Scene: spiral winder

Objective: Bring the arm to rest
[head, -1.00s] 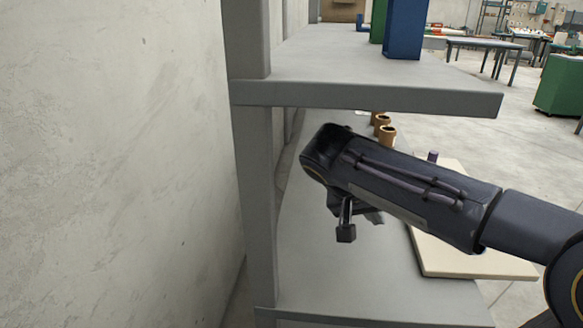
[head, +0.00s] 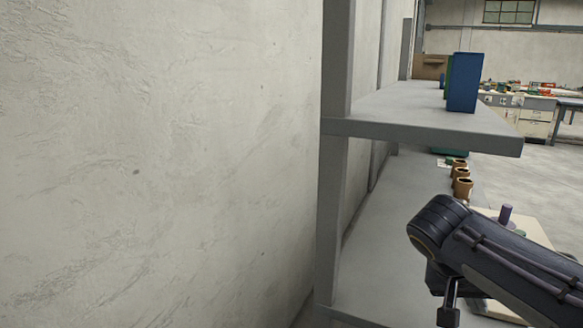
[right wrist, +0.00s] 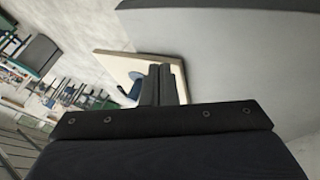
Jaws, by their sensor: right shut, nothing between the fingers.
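My right arm comes in from the lower right of the head view, in front of the shelf unit. Its gripper (head: 449,316) hangs at the lower edge of that view, partly hidden by the wrist. In the right wrist view the two dark fingers (right wrist: 160,84) are together with nothing between them. A cream board (head: 536,232) with a purple peg (head: 506,214) lies behind my arm and is partly covered by it. The board also shows beyond the fingers in the right wrist view (right wrist: 112,62), with a blue part on it (right wrist: 137,86). My left gripper is not in view.
A grey upper shelf (head: 425,122) with a blue upright box (head: 463,83) is above and behind my arm. A grey post (head: 333,210) and a bare wall (head: 150,160) are to the left. Brown cups (head: 462,188) stand on the lower surface (head: 385,250).

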